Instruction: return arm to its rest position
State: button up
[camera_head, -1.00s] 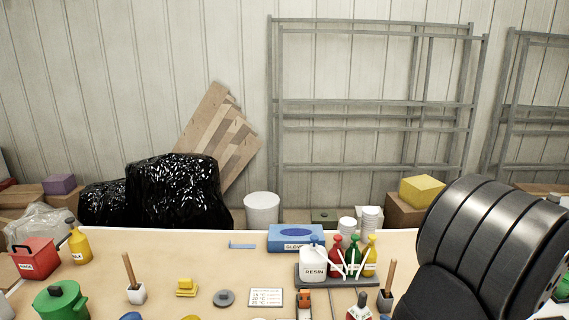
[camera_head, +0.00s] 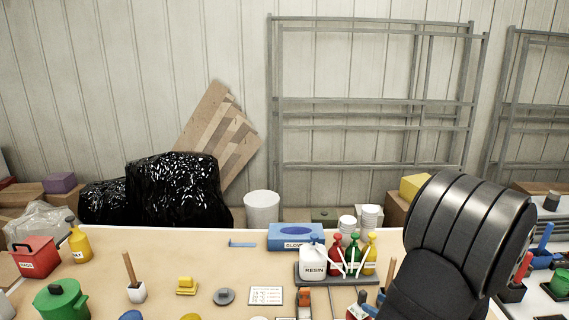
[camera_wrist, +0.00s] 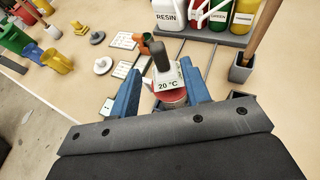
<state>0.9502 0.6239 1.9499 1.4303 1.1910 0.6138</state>
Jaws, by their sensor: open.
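My gripper (camera_wrist: 161,70) shows in the wrist view with its two blue fingers spread apart. A small block labelled 20 °C (camera_wrist: 168,76) with a dark upright handle and a red lower part shows between the fingers, on or just above the table; whether the fingers touch it cannot be told. In the head view my dark arm covers the right side, and the gripper is mostly out of the picture at the bottom edge.
A grey tray (camera_head: 318,281) holds a RESIN jug (camera_head: 313,262) and several coloured bottles. A blue glove box (camera_head: 296,236) stands behind it. A brush stands in a grey holder (camera_wrist: 241,68) close to the right finger. Pots and bottles stand at the left; the front middle has small items.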

aim_at(366, 299)
jog(key=x, duration=0.6)
jog(key=shift+w+a+f, duration=0.1)
jog(key=shift+w+f, duration=0.05)
notch_tip(366, 299, up, 4)
jog(key=shift+f, duration=0.2)
jog(key=shift+r, duration=0.85)
jog(key=shift+f, duration=0.6)
notch_tip(366, 299, down, 3)
jog(key=shift+f, duration=0.25)
jog(key=shift+s+d, duration=0.6)
jog(key=shift+s, duration=0.15)
jog(key=v, duration=1.1)
jog(key=shift+s+r, duration=0.25)
